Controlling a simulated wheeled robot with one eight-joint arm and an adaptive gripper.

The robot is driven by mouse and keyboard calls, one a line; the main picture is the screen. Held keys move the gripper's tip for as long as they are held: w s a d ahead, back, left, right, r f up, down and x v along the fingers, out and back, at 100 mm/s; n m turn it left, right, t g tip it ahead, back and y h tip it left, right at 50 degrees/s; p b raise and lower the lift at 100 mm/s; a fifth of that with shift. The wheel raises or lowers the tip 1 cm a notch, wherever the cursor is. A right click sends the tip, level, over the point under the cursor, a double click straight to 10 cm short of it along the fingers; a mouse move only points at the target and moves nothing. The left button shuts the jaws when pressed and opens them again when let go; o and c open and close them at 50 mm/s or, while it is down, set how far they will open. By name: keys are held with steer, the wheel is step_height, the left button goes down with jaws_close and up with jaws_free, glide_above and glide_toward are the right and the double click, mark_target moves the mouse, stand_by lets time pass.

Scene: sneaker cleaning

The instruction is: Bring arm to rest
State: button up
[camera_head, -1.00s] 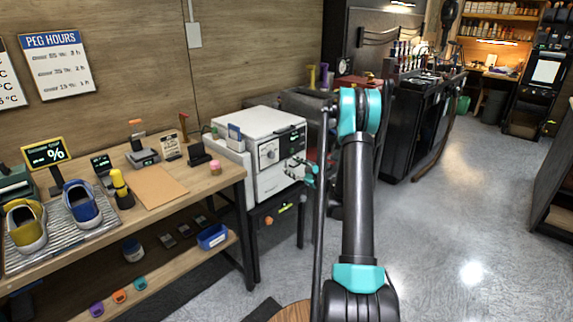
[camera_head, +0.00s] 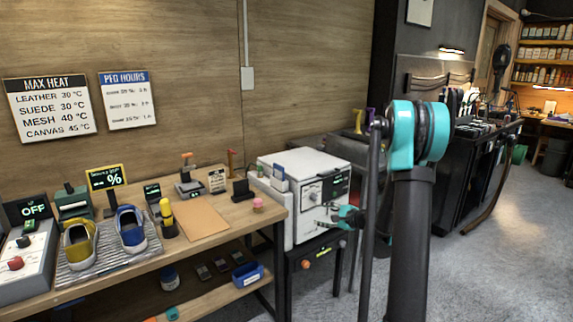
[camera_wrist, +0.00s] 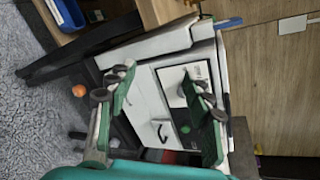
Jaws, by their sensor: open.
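My gripper (camera_head: 338,217) is in front of the white boxy machine (camera_head: 303,180) in the head view, with my arm reaching in from the right. In the wrist view my gripper (camera_wrist: 165,100) shows two green-padded fingers spread apart with nothing between them. The white machine (camera_wrist: 148,105) lies beyond the fingers there, turned sideways in the picture. I cannot tell the exact gap between the fingers and the machine's front.
A wooden table (camera_head: 240,214) at left bears a yellow shoe (camera_head: 80,244) and a blue shoe (camera_head: 131,229) on a ribbed rack. A blue bin (camera_head: 247,275) sits on its lower shelf. A dark workbench (camera_head: 455,170) stands behind my arm. Open floor (camera_head: 500,260) lies at right.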

steer(key=s+a+n+g+h, duration=0.15)
steer(key=s+n, duration=0.35)
steer(key=s, duration=0.5)
steer(key=s+a+n+g+h, duration=0.1)
steer(key=s+n+g+h, duration=0.25)
steer(key=s, duration=0.55)
steer(key=s+d+f+n+h, duration=0.2)
steer(key=s+d+n, duration=0.1)
steer(key=s, duration=0.6)
steer(key=s+d+f+n+g+h, duration=0.1)
steer(key=s+d+f+n+h, duration=0.1)
steer(key=s+n, duration=0.3)
steer(key=s+d, duration=0.1)
steer(key=s, duration=0.3)
steer(key=shift+s+d+f+g, duration=0.2)
steer(key=shift+d+f+g, duration=0.1)
steer(key=shift+d+f, duration=0.1)
